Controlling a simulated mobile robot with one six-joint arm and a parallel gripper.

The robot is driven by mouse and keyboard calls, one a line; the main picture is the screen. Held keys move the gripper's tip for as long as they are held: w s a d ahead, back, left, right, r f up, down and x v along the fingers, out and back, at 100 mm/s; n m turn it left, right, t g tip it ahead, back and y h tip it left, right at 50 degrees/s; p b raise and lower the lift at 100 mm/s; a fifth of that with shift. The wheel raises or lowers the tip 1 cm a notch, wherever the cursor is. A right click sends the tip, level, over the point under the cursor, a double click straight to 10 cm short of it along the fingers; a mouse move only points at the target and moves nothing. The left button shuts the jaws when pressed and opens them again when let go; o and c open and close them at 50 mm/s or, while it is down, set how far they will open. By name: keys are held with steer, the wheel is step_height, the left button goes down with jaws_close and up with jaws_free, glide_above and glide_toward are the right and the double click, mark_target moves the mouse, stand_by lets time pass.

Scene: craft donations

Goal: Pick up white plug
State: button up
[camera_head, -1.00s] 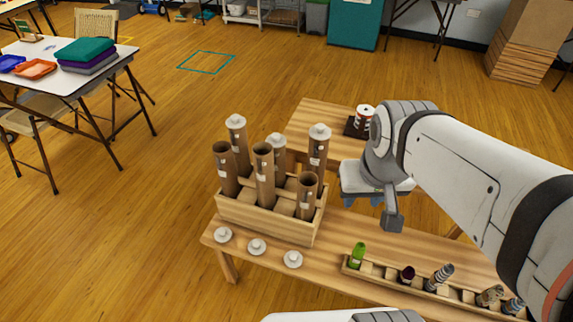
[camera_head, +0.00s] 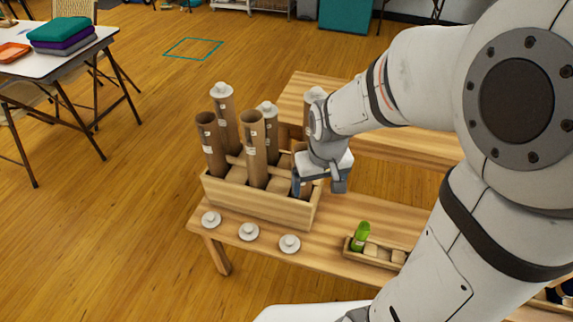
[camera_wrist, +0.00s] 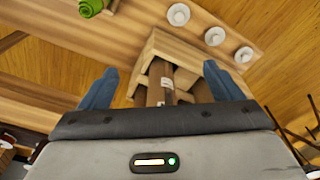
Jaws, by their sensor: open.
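Three white plugs lie in a row on the wooden table's front edge: a left plug (camera_head: 211,219), a middle plug (camera_head: 249,231) and a right plug (camera_head: 289,243). They also show at the top of the wrist view, one of them near the middle of the row (camera_wrist: 215,36). More white plugs cap some of the tall cardboard tubes, such as the back left one (camera_head: 221,88). My gripper (camera_head: 318,187) is open and empty above the right end of the wooden crate (camera_head: 258,208). In the wrist view its blue fingers are spread either side of a short tube (camera_wrist: 160,83).
Open brown tubes (camera_head: 253,150) stand upright in the crate, close to my gripper. The table between crate and rack is clear.

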mark_target(290, 240)
steer(key=w+a+f+b, duration=0.1)
steer(key=a+f+b, duration=0.1)
steer(key=f, duration=0.7)
steer(key=w+a+f+n+g+b, duration=0.1)
steer(key=f+b, duration=0.3)
steer(key=f, duration=0.6)
steer(key=w+a+f+n+b, duration=0.1)
steer(key=a+f+b, duration=0.2)
steer(key=f, duration=0.6)
steer(key=shift+a+f+b, duration=0.2)
steer(key=shift+a+b, duration=0.1)
steer(key=shift+a, duration=0.3)
steer(key=f, duration=0.2)
steer(key=f+b, duration=0.1)
steer(key=f, duration=0.1)
steer(key=d+f+b, duration=0.1)
steer(key=shift+s+f, duration=0.1)
steer(key=shift+f, duration=0.3)
steer(key=shift+r, duration=0.1)
steer(key=shift+c, duration=0.2)
steer(key=c, duration=1)
